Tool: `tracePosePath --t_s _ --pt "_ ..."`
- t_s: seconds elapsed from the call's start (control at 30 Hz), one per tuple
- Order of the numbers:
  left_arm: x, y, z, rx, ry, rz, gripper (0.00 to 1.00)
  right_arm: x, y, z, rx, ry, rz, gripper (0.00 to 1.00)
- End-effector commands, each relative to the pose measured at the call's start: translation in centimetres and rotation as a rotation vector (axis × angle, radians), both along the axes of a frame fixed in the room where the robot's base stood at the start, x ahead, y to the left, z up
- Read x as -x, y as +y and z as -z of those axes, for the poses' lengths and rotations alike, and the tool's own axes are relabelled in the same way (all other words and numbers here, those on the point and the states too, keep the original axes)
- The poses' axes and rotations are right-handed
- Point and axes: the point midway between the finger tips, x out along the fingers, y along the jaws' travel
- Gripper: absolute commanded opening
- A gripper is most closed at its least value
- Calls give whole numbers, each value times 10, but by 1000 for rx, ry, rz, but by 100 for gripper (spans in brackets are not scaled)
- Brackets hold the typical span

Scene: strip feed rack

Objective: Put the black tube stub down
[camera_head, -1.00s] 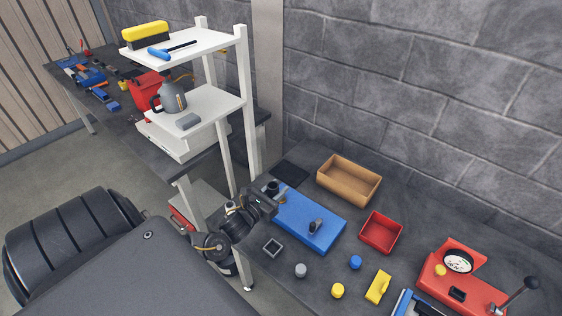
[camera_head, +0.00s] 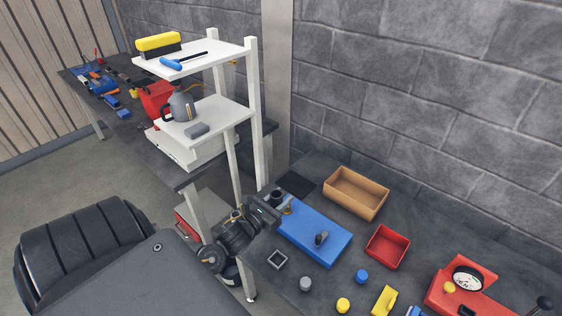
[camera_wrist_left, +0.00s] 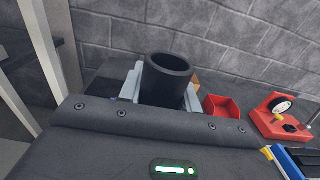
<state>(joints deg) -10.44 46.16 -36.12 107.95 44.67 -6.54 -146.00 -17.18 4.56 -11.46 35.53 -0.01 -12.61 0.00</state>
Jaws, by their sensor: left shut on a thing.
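The black tube stub (camera_head: 277,196) is upright in my left gripper (camera_head: 279,205). In the left wrist view the tube stub (camera_wrist_left: 167,78) stands between the pale fingers, its open round mouth facing up. My left gripper is shut on it, at the far left end of the blue block (camera_head: 318,241) on the dark bench. Whether the tube's bottom touches anything is hidden. My right gripper is not in view.
A black mat (camera_head: 297,186) lies just behind the gripper. A wooden tray (camera_head: 350,207), a red bin (camera_head: 387,247) and a red gauge unit (camera_head: 447,291) stand to the right. A white shelf rack (camera_head: 254,110) rises close on the left.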

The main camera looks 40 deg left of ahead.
Motion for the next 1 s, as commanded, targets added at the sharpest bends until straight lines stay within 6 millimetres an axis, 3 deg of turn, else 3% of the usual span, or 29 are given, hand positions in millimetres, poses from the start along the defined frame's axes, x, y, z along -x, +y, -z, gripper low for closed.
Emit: tracePosePath --t_s 0.23,0.33,0.5,0.7,0.8,1.0 --pt "0 0 0 0 -2 1 0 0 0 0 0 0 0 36" --pt "-3 -11 7 4 -2 22 0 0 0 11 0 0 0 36" --pt "-12 -66 22 9 -8 153 0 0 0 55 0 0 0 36" --pt "-3 -132 16 3 -12 353 0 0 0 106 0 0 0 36" --pt "8 -152 14 2 -10 427 0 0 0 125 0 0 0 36" --pt "27 -173 12 0 -6 508 0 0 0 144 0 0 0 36"
